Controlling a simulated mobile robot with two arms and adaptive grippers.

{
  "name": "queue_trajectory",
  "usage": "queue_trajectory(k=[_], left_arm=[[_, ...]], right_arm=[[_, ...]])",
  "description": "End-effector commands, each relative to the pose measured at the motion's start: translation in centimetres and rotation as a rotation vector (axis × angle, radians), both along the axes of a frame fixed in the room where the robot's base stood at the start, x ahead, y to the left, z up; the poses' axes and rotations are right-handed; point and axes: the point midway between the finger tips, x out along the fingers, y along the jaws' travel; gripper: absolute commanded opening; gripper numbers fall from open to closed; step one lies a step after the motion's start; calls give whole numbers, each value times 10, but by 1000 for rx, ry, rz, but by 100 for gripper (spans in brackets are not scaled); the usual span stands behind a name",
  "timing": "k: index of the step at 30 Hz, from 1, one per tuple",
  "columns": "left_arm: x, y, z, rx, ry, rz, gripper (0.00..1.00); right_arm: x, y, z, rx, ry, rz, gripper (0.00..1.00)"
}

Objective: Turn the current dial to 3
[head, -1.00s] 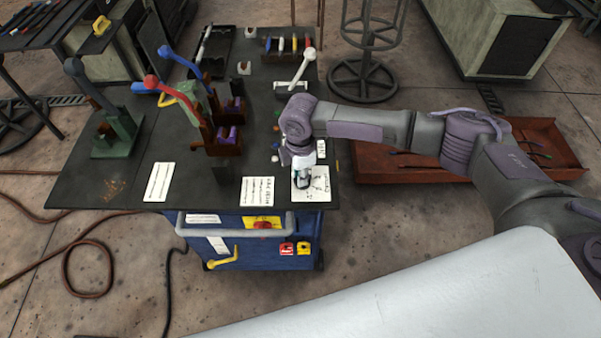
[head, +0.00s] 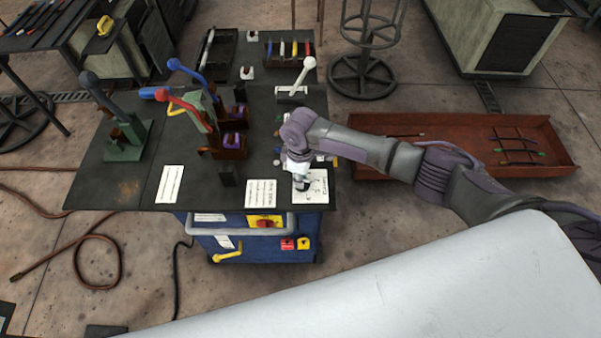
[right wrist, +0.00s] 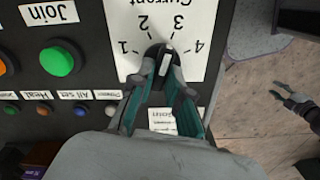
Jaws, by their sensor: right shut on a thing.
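The current dial (right wrist: 163,60) is a black knob with a white pointer mark on a white plate (right wrist: 118,15) numbered 1 to 4. The mark leans up and right, between 2 and 3 and closer to 3. In the head view the plate (head: 319,188) lies at the table's front right corner. My right gripper (right wrist: 167,73) is shut on the knob from above, its fingers on both sides; it also shows in the head view (head: 301,184). My left gripper (right wrist: 286,96) shows small in the right wrist view, over the floor, fingers apart and empty.
A green Join button (right wrist: 57,61) and a row of small coloured buttons sit beside the dial plate. Red, blue and grey-green levers (head: 125,132) stand left on the dark table (head: 105,180). A rust-red tray (head: 450,165) lies on the floor at the right.

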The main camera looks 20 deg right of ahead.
Motion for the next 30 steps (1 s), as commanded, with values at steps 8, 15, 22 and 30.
queue_trajectory(k=[8, 15, 22, 30], left_arm=[[0, 0, 8, 0, 0, 0, 40], [0, 0, 9, 0, 0, 0, 40], [0, 0, 8, 0, 0, 0, 40], [0, 0, 8, 0, 0, 0, 40]], right_arm=[[1, 0, 2, 0, -2, -77, 0], [2, -1, 1, 0, -2, -89, 0], [2, -1, 1, 0, -2, -88, 18], [1, 0, 1, 0, -1, -87, 42]])
